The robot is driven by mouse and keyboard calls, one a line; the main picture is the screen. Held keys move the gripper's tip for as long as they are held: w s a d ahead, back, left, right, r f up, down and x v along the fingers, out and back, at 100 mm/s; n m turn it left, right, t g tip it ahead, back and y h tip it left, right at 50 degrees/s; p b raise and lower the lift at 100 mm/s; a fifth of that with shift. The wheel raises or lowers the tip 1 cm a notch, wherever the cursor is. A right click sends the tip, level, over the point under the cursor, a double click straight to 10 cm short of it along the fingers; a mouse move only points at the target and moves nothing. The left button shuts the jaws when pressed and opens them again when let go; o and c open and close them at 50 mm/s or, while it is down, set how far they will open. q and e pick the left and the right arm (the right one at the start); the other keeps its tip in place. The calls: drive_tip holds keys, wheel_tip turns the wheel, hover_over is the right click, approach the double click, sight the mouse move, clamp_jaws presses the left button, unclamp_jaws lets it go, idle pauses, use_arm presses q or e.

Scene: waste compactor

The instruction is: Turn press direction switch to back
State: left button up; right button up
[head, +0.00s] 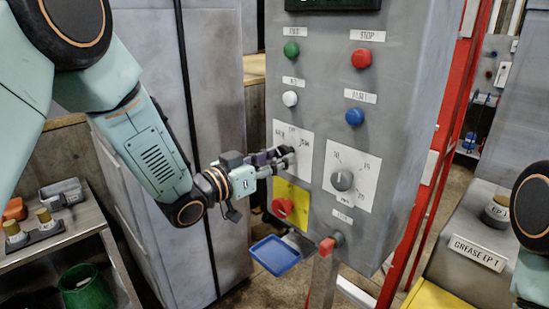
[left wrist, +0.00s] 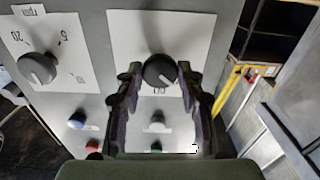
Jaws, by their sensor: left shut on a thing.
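The press direction switch is a dark round knob (left wrist: 160,71) on a white plate (left wrist: 200,30) in the left wrist view. In the head view, its white plate (head: 305,136) is at the left of the grey control panel, with small lettering too blurred to read surely. My left gripper (head: 286,157) reaches in from the left and hides most of the knob there. In the left wrist view, its two dark fingers (left wrist: 160,82) stand on either side of the knob, closed on it. The knob's pointer direction is hard to tell. My right gripper is out of view.
A numbered dial (head: 342,180) sits right of the switch. A red knob on a yellow plate (head: 297,196) is just below. Green (head: 291,49), red (head: 361,58), white (head: 290,99) and blue (head: 354,116) buttons are above. A blue tray (head: 275,255) juts out below.

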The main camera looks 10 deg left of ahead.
use_arm(q)
drive_tip(key=o, duration=1.2)
drive_tip(key=shift+w+d, duration=0.1)
drive_tip(key=shift+c, duration=0.2)
drive_tip(key=v, duration=1.2)
